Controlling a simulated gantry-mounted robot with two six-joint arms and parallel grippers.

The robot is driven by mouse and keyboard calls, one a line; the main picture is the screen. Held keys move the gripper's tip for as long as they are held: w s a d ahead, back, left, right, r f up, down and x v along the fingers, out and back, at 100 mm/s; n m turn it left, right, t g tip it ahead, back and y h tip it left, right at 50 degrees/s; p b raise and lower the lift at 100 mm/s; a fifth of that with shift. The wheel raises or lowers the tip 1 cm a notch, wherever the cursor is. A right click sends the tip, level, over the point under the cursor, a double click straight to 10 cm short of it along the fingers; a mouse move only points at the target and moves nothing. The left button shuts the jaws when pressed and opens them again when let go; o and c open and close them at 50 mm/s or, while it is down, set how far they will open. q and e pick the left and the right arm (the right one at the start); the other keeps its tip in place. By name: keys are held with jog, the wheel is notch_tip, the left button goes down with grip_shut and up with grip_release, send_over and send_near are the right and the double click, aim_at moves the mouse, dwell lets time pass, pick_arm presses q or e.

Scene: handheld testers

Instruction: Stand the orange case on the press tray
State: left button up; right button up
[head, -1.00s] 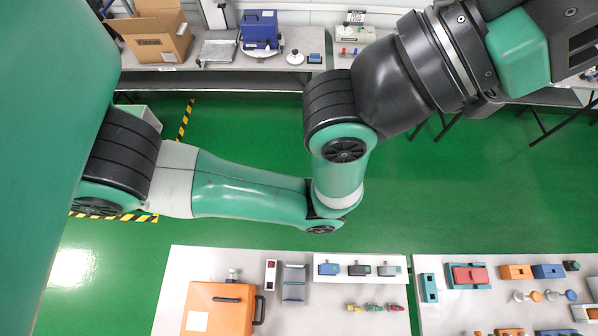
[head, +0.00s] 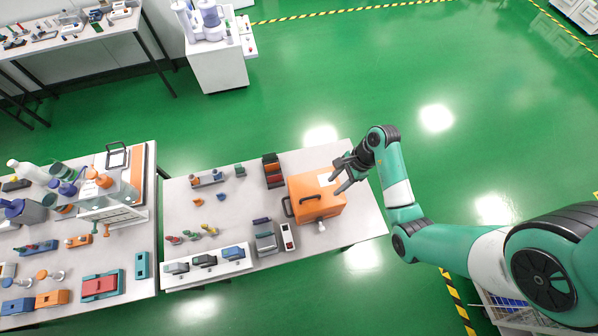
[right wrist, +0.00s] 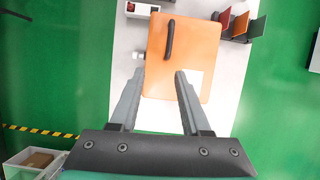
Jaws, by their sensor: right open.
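The orange case (head: 318,203) lies flat near the right end of the middle table, with a black handle and a pale label on its upper face. It also shows in the right wrist view (right wrist: 184,52), lying beyond the fingertips. My right gripper (head: 343,177) is over the case's upper right edge, its fingers apart and nothing between them. In the right wrist view the open fingers (right wrist: 161,76) point at the label end; contact with the case cannot be told. I cannot single out the press tray with certainty. My left gripper is out of view.
A white tray (head: 176,283) holds several testers. The left table (head: 70,300) is crowded; green floor is open behind.

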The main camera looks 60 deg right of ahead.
jog(key=b+x, duration=0.1)
jog(key=x, duration=0.2)
jog(key=d+x, duration=0.1)
jog(key=x, duration=0.3)
jog(key=b+x, duration=0.1)
jog(key=x, duration=0.3)
jog(key=shift+w+d+f+b, duration=0.15)
jog(key=shift+w+d+b, duration=0.05)
jog(key=shift+w+b, duration=0.1)
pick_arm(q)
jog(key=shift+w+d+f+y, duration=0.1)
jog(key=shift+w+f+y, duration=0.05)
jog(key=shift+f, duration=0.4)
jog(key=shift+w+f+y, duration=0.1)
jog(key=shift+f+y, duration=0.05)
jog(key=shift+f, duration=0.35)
pick_arm(e)
grip_shut()
